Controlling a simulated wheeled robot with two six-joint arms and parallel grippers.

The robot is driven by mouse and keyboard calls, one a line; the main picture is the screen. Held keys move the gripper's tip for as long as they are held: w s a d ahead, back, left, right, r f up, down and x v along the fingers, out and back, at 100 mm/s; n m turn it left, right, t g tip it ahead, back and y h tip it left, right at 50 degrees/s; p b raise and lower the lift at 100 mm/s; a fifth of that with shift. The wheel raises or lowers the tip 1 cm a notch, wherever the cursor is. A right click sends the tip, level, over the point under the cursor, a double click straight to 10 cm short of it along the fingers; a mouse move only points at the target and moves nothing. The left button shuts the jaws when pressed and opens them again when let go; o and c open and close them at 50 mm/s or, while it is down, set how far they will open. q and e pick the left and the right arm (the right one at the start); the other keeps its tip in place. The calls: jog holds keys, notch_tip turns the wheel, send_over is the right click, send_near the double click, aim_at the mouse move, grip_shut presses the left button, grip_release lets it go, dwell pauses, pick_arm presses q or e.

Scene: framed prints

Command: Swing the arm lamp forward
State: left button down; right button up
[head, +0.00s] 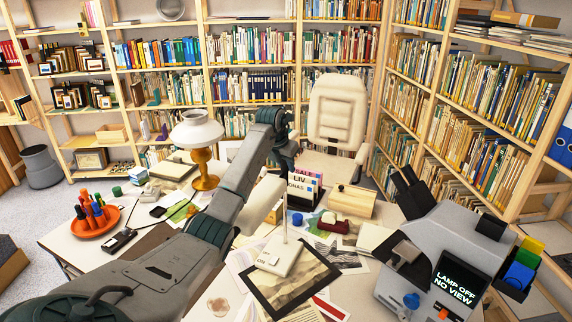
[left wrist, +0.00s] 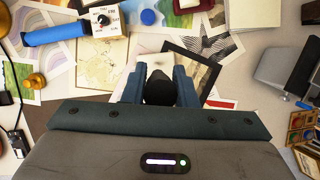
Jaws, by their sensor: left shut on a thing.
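The arm lamp has a white base (head: 278,257) on the desk and a thin pale post rising from it. A cream rounded bar (head: 262,203) is beside the post, partly hidden behind my arm; I cannot tell how they join. My left gripper (head: 286,164) is above the post. In the left wrist view my left gripper (left wrist: 158,90) has its blue fingers closed on a dark rounded part, with a pale base behind it. My right gripper is not in view.
A grey device (head: 445,245) with a screen reading "LAMP OFF NO VIEW" stands at the right. A white-shaded table lamp (head: 197,135) and an orange tray (head: 95,224) of markers are at the left. A black-framed print (head: 300,281) and papers lie around the base.

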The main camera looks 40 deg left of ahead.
pick_arm(q)
jog(key=shift+r, duration=0.2)
jog(key=c, duration=1.2)
grip_release()
jog(key=shift+o, duration=0.2)
jog(key=shift+f, duration=0.1)
jog(key=shift+s+r+b, duration=0.1)
jog(key=shift+r+b, duration=0.25)
jog(key=shift+r, duration=0.05)
jog(key=b+v, duration=0.3)
jog(key=v, duration=0.7)
